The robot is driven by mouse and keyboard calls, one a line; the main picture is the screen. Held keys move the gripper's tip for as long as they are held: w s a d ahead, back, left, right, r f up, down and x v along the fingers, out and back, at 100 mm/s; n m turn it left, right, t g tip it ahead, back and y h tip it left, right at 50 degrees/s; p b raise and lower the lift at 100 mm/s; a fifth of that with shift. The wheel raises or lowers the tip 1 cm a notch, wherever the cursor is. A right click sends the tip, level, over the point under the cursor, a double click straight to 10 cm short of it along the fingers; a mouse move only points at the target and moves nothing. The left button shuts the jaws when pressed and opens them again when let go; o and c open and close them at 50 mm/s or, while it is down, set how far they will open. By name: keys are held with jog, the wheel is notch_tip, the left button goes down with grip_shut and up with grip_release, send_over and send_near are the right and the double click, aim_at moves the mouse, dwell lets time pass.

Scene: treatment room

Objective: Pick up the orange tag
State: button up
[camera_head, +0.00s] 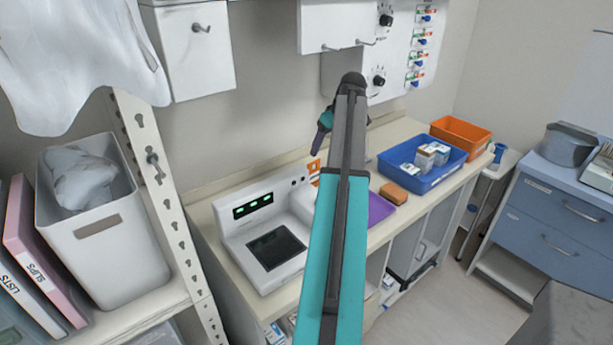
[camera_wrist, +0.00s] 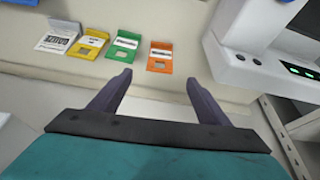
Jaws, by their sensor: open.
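The orange tag (camera_wrist: 160,57) is a small flat card with a pale label strip, at the right end of a row of tags in the wrist view. A green tag (camera_wrist: 124,45), a yellow tag (camera_wrist: 88,43) and a white tag (camera_wrist: 58,38) are to its left. My gripper (camera_wrist: 158,77) is open and empty, its purple fingers spread. In the wrist picture the orange tag appears just beyond the fingertips, between their lines; no contact shows. In the head view my gripper (camera_head: 319,142) is above the back of the counter, and my arm hides part of the area behind it.
A white device (camera_head: 262,222) with green displays stands beside the tags; it also shows in the wrist view (camera_wrist: 255,70). On the counter's right are an orange-brown block (camera_head: 393,194), a blue tray (camera_head: 432,178) with small boxes and an orange bin (camera_head: 462,131). Shelving (camera_head: 165,185) stands left.

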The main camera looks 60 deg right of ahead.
jog(key=shift+w, duration=0.15)
jog(key=shift+f, duration=0.15)
jog(key=p, duration=0.2)
send_over(314, 173)
jog(key=s, duration=0.2)
notch_tip(314, 173, down, 8)
jog(key=shift+a+r, duration=0.15)
jog(key=shift+r, duration=0.05)
jog(key=shift+w, duration=0.1)
jog(key=shift+w+p+x, duration=0.2)
jog(key=shift+p+x, duration=1.05)
jog(key=shift+x, duration=0.2)
jog(key=shift+w+f, duration=0.2)
jog(key=shift+f, duration=0.4)
jog(key=shift+w+d+f, duration=0.2)
jog(key=shift+f, duration=0.25)
jog(key=shift+r, duration=0.1)
